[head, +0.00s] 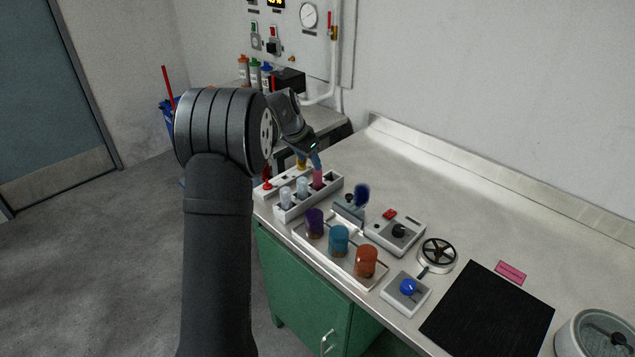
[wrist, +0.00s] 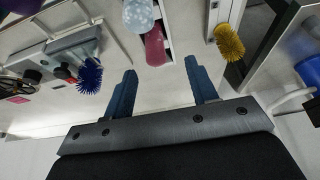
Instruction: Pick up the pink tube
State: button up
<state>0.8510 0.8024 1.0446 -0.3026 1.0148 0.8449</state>
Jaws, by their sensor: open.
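The pink tube (head: 318,179) stands in the white rack (head: 283,214) at its far end, beside two pale tubes (head: 303,187). In the wrist view the pink tube (wrist: 156,47) shows just beyond the fingers, next to a pale blue tube (wrist: 138,14). My gripper (head: 317,160) is over the far end of the rack, close to the pink tube's top. In the wrist view my gripper (wrist: 163,82) has its two blue fingers wide apart with nothing between them. The tube's lower part is hidden in the rack.
A yellow brush (wrist: 229,42) is close to the right finger and a blue brush (wrist: 89,75) is to the left. A tray with purple, blue and orange beakers (head: 339,240) stands in front of the rack. The back of the counter (head: 420,170) is clear.

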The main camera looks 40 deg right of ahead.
aim_at(318, 173)
jog(key=shift+x, duration=1.2)
jog(key=x, duration=0.5)
jog(key=shift+s+d, duration=0.2)
jog(key=shift+s, duration=0.15)
jog(key=shift+r, duration=0.1)
jog(key=c, duration=1.1)
